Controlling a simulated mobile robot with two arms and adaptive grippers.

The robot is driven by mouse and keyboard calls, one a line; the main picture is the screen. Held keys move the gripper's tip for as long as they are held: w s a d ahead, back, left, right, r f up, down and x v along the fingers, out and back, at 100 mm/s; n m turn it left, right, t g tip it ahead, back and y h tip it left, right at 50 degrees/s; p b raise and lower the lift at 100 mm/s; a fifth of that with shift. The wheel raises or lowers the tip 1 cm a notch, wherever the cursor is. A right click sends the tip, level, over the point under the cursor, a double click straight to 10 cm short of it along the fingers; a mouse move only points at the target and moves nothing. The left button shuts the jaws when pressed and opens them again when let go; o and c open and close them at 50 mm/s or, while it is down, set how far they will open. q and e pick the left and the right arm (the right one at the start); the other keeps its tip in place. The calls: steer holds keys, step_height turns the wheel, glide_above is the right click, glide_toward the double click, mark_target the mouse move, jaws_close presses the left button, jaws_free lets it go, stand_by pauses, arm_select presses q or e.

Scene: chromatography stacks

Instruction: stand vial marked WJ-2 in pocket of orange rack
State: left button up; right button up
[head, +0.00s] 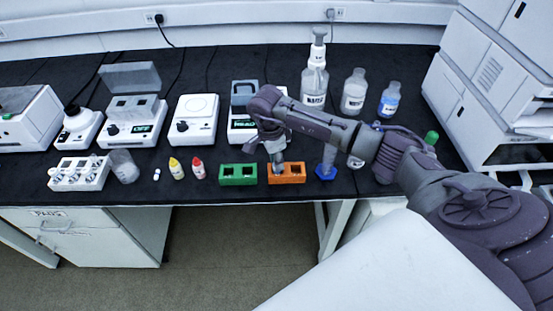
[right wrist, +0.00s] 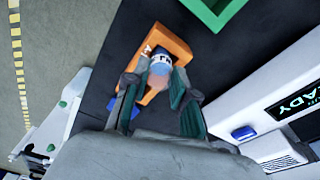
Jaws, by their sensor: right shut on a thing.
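The orange rack (head: 299,170) stands near the front edge of the black bench; it also shows in the right wrist view (right wrist: 183,43). My right gripper (head: 277,159) is over the rack's left part, pointing down. In the right wrist view the right gripper (right wrist: 160,84) is shut on a vial (right wrist: 160,67) with a white and blue band and dark marks that I cannot read. The vial overlaps the rack there; I cannot tell whether its lower end is in a pocket. My left gripper is not in view.
A green rack (head: 238,183) stands just left of the orange rack, and a blue-based cylinder (head: 326,172) just right. Small yellow (head: 176,168) and red (head: 198,168) bottles stand further left. Instruments and taller bottles line the back.

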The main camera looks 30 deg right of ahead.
steer(key=shift+f, duration=0.2)
steer(key=o, duration=1)
steer(key=shift+o, duration=0.5)
steer(key=o, duration=0.3)
steer(key=shift+o, duration=0.2)
steer(key=shift+r, duration=0.15)
steer(key=shift+r+p, duration=2.15)
steer(key=shift+r, duration=1.25)
